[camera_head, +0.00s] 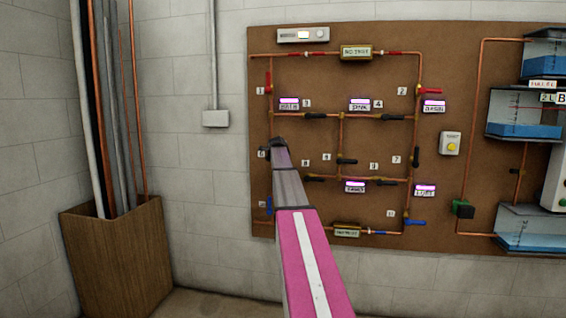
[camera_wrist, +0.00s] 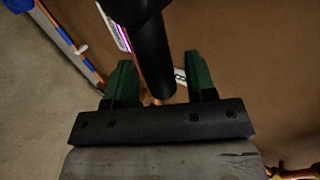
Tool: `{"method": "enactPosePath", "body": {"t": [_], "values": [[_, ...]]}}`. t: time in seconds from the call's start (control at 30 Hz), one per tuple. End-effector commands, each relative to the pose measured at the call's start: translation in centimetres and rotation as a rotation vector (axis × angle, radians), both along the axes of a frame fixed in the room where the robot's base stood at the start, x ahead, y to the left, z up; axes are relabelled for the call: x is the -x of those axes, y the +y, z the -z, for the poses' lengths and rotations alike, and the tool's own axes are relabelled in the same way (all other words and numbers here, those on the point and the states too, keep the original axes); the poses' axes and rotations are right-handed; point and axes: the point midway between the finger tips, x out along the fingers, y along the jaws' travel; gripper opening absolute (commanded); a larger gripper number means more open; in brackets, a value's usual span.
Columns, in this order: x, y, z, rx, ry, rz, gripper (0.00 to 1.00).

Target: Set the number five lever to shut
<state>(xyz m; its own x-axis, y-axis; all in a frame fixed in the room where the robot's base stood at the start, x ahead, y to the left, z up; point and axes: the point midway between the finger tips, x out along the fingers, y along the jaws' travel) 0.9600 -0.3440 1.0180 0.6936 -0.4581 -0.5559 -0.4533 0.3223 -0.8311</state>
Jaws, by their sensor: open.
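A brown board (camera_head: 290,215) carries copper pipes with numbered levers. My gripper (camera_head: 278,143) is at the board's left pipe, beside a small tag (camera_head: 262,154) too blurred to read surely. My arm hides that pipe's lever in the head view. In the wrist view my gripper (camera_wrist: 156,85) is open, with its two green fingers apart. A thick black lever handle (camera_wrist: 150,45) comes down from the top between the fingers. I cannot tell whether they touch it.
Other black levers, such as the number four lever (camera_head: 368,116), sit close by on the board. Red levers (camera_head: 429,91) are above and a blue one (camera_head: 415,222) below. Water tanks (camera_head: 525,115) are at right; a wooden bin of pipes (camera_head: 118,250) stands left.

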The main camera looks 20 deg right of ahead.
Motion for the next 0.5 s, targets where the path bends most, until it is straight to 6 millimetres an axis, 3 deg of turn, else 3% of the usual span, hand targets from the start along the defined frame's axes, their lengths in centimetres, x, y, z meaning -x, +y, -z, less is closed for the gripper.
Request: {"method": "enactPosePath", "body": {"t": [0.5], "values": [[6.2, 4.0, -4.7, -0.001, 0.000, 0.001, 0.51]]}}
